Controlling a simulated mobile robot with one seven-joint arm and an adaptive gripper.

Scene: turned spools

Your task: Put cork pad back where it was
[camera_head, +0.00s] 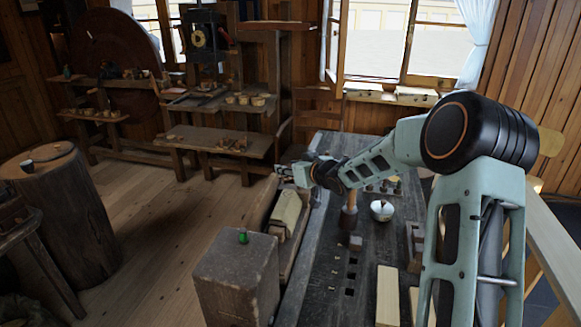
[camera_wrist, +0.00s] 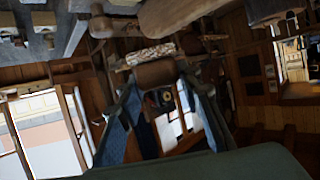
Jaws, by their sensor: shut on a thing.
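My gripper (camera_head: 284,171) is at the left end of my arm in the head view, above the far left edge of the dark workbench (camera_head: 318,262). In the wrist view my gripper (camera_wrist: 157,78) has its two blue fingers reaching up from the bottom, closed on a small brown rounded piece, which looks like the cork pad (camera_wrist: 155,73). In the head view the held piece is too small to make out. The place the pad came from cannot be told from these frames.
A white bowl (camera_head: 382,210) and a wooden mallet-like tool (camera_head: 349,215) stand on the bench. Open floor lies left.

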